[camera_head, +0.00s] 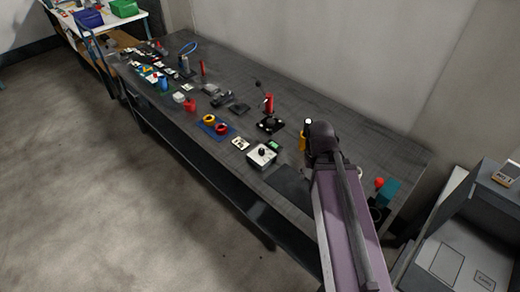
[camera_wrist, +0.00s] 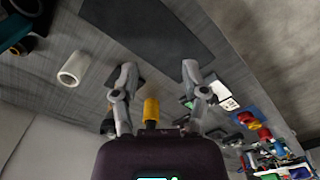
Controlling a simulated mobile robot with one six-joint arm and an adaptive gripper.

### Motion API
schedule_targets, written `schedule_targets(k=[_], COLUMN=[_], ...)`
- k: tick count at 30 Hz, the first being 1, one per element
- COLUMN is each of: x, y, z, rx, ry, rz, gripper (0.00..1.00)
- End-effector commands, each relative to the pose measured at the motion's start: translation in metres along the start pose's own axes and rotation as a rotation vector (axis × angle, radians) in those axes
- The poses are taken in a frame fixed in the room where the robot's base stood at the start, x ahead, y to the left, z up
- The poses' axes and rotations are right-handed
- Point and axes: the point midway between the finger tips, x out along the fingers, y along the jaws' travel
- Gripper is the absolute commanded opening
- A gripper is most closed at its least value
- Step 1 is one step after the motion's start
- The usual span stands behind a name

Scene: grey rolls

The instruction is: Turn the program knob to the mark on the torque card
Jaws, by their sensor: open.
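A white box with a dark knob (camera_head: 262,151) on its top stands near the front edge of the bench. A small white card with dark marks (camera_head: 240,144) lies just left of it; its print is too small to read, so I cannot tell whether it is the torque card. In the wrist view, the white box (camera_wrist: 226,92) is partly hidden behind my right-hand finger. My gripper (camera_wrist: 158,78) is open and empty, its two fingers spread above the bench. In the head view my arm hides the fingers.
A dark mat (camera_head: 292,185) lies right of the box. A yellow cylinder (camera_wrist: 151,109) stands beyond my fingers, and a white cylinder (camera_wrist: 73,69) lies to the left. A red upright tool (camera_head: 268,104) stands behind the box. Several small items crowd the bench's far left.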

Motion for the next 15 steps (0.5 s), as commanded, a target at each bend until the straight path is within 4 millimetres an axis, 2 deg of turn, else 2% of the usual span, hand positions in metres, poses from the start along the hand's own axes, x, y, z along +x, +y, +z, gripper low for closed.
schedule_targets(k=[3,6,11,15], x=[0.000,0.000,0.001,0.003], y=[0.000,0.000,-0.003,-0.001], z=[0.000,-0.001,-0.008,-0.025], rx=[0.000,-0.003,-0.044,-0.142], ry=[0.000,0.000,0.000,0.000], rz=[0.000,0.000,0.000,0.000], gripper=[0.57,0.78,0.78,0.78])
